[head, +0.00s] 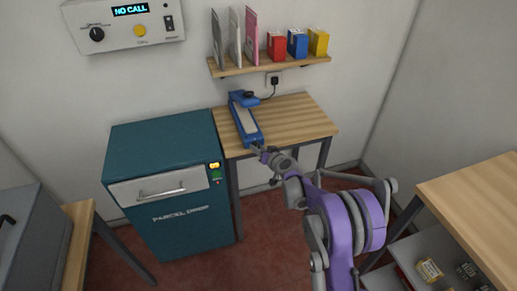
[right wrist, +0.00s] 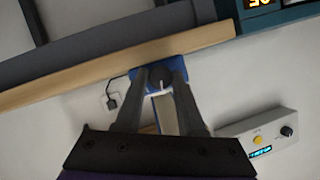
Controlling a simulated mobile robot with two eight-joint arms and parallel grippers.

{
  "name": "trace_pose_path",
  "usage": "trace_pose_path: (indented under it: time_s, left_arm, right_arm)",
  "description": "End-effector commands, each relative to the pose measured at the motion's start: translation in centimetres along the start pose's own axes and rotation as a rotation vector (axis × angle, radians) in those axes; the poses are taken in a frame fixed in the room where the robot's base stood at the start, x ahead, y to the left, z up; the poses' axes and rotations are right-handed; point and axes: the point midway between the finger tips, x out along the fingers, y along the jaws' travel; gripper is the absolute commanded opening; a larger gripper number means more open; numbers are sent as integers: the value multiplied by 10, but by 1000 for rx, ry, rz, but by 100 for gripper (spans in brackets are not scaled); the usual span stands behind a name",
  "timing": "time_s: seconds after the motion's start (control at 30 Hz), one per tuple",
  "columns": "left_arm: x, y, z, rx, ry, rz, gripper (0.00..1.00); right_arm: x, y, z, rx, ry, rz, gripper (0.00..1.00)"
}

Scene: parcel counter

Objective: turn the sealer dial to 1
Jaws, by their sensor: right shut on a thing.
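The blue sealer (head: 244,118) lies on the small wooden table (head: 290,118) against the back wall. Its front end faces me. In the right wrist view the sealer's blue front (right wrist: 178,67) carries a dark round dial (right wrist: 160,76) with a pale mark. My right gripper (head: 260,151) is at that front end. In the right wrist view its two fingers (right wrist: 160,86) stand on either side of the dial and are shut on it. The head view does not show the dial clearly, and I cannot read its numbers. My left gripper is not in view.
A teal parcel drop (head: 165,185) stands left of the table. A shelf (head: 270,66) with folders and small boxes hangs above. A control panel (head: 122,22) reading NO CALL is on the wall. A wooden counter (head: 480,195) is at right. The table's right part is clear.

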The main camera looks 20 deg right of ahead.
Motion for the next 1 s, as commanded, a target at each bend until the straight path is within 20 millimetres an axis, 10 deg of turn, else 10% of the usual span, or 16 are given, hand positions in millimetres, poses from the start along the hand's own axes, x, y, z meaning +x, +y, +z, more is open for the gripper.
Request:
trace_pose_path:
  time_s: [1.0]
  left_arm:
    - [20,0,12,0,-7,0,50]
  right_arm:
    - [1,5,4,712,34,-302,0]
